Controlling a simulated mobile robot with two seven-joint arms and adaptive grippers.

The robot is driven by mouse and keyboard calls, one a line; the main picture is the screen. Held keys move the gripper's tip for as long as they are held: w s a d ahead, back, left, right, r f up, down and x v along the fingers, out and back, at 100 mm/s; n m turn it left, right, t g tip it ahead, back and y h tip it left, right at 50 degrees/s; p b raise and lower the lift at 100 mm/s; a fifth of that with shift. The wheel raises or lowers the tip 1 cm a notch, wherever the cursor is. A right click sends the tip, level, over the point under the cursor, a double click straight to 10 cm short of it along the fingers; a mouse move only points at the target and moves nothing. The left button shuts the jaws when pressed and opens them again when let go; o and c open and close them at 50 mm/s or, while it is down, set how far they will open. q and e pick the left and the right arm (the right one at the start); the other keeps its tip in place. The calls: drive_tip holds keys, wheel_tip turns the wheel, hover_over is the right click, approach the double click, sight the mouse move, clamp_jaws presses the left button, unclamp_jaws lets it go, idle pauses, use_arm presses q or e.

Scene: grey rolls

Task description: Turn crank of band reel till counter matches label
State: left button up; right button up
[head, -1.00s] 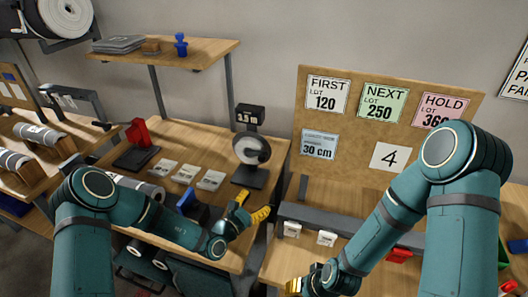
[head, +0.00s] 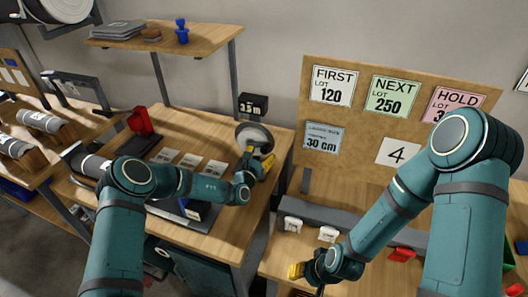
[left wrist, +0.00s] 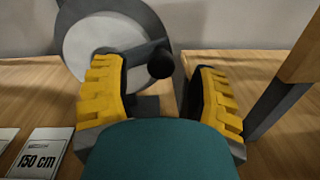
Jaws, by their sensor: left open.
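The band reel (head: 252,134) stands at the right end of the wooden bench, its grey disc partly behind my left gripper (head: 257,163). Its counter (head: 253,104) stands above it and seems to read 3.5 m. In the left wrist view, the dark crank knob (left wrist: 160,63) shows between the yellow fingertips, with the reel disc (left wrist: 92,48) behind. The left gripper is open; whether a finger touches the knob I cannot tell. White labels (head: 190,167) lie on the bench; one reads 150 cm (left wrist: 42,150). My right gripper (head: 297,270) is low in front, its fingers unclear.
A board with lot cards and a 30 cm card (head: 323,137) stands right of the reel. A red holder (head: 140,121) is at the bench's back left. A shelf (head: 170,42) hangs above. A post (left wrist: 280,105) stands right of the left gripper.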

use_arm(q)
drive_tip(key=shift+x, duration=1.3)
use_arm(e)
drive_tip(key=shift+f, duration=0.15)
use_arm(q)
clamp_jaws()
drive_tip(key=shift+d, duration=0.1)
